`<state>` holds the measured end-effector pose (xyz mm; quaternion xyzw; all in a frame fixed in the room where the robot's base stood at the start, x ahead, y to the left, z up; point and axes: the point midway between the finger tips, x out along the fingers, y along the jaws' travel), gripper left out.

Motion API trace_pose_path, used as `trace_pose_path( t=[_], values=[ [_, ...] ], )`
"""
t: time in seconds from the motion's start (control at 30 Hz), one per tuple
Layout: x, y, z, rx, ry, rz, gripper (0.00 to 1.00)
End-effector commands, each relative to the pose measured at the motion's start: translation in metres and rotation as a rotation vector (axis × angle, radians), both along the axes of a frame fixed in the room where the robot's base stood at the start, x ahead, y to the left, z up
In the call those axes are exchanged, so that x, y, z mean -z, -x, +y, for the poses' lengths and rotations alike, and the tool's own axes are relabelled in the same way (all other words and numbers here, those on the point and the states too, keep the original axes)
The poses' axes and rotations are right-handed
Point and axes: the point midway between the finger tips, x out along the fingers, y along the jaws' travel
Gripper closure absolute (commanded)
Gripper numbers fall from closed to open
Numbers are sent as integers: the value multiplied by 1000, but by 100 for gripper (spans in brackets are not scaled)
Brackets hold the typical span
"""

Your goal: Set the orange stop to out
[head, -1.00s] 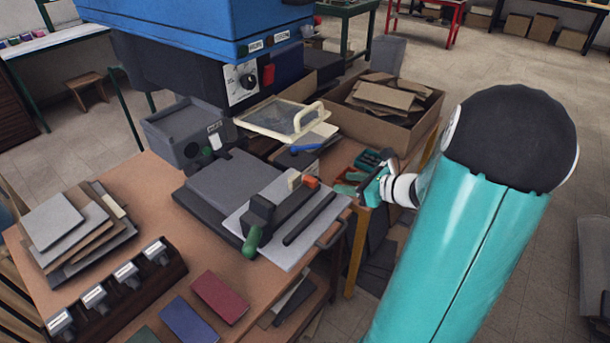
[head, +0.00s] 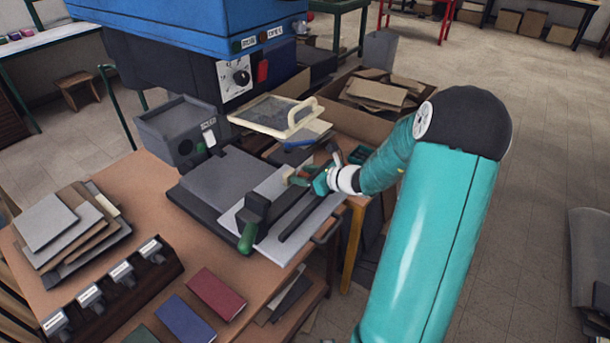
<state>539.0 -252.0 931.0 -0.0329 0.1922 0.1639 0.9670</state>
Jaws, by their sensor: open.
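The orange stop (head: 306,172) sits at the back end of the sliding plate (head: 262,240), just right of a small tan block (head: 288,175). Only a little of it shows in the head view, because my gripper covers most of it. My gripper (head: 312,170) is open, with its fingers at the stop. I cannot tell whether they touch it or stand just around it. A black clamp with a green handle (head: 247,238) and a dark bar (head: 308,218) lie on the same plate.
The blue press (head: 190,20) overhangs the back left. A cream-framed screen (head: 275,117) is raised behind the stop. A cardboard box (head: 345,122) stands behind. Stamps (head: 120,272), stacked boards (head: 48,220) and coloured covers (head: 216,293) lie on the table.

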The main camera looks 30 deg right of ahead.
Motion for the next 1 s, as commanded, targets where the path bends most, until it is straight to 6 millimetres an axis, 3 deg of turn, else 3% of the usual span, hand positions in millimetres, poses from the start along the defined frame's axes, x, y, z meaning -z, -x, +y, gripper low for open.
trace_pose_path(
  t=[0.13,0.3,0.37,0.53,0.8,1.0],
  values=[
    [0,0,0,0,0,0,58],
    [0,1,0,0,-1,0,92],
    [0,1,0,0,-1,0,100],
    [0,0,-2,1,-1,0,100],
    [0,-12,-35,2,0,-1,100],
    [0,-12,-39,3,1,1,100]
  ],
)
